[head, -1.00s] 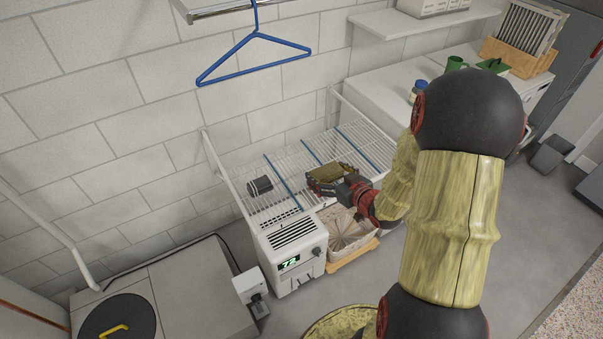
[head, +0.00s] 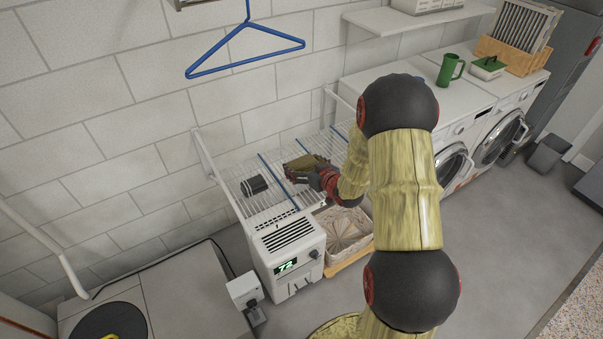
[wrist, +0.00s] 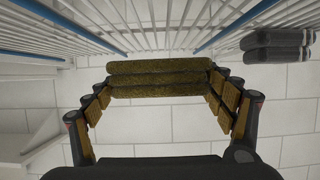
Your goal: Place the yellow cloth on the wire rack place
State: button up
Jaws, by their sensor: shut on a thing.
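The yellow cloth (head: 305,162) is folded and looks olive-yellow. In the wrist view the folded cloth (wrist: 160,78) lies in stacked layers between my fingers. My gripper (head: 316,177) is shut on it from both sides. The white wire rack (head: 265,206) stands against the wall, with blue strips across its wires. It also shows in the wrist view (wrist: 160,20). The cloth is over the middle of the rack, between blue strips. I cannot tell whether it touches the wires. My gripper and arm hide part of the rack's right side.
A dark folded item (head: 254,186) lies on the rack's left part. A white unit reading 72 (head: 286,250) stands at the rack's front left. A basket (head: 345,228) sits below the rack. Washing machines (head: 450,165) stand to the right. A blue hanger (head: 245,58) hangs above.

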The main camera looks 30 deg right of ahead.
jog(key=shift+w+f, duration=0.3)
jog(key=shift+f, duration=0.1)
jog(key=shift+f+b, duration=0.9)
jog(key=shift+f, duration=0.6)
jog(key=shift+f, duration=0.15)
jog(key=o, duration=1.1)
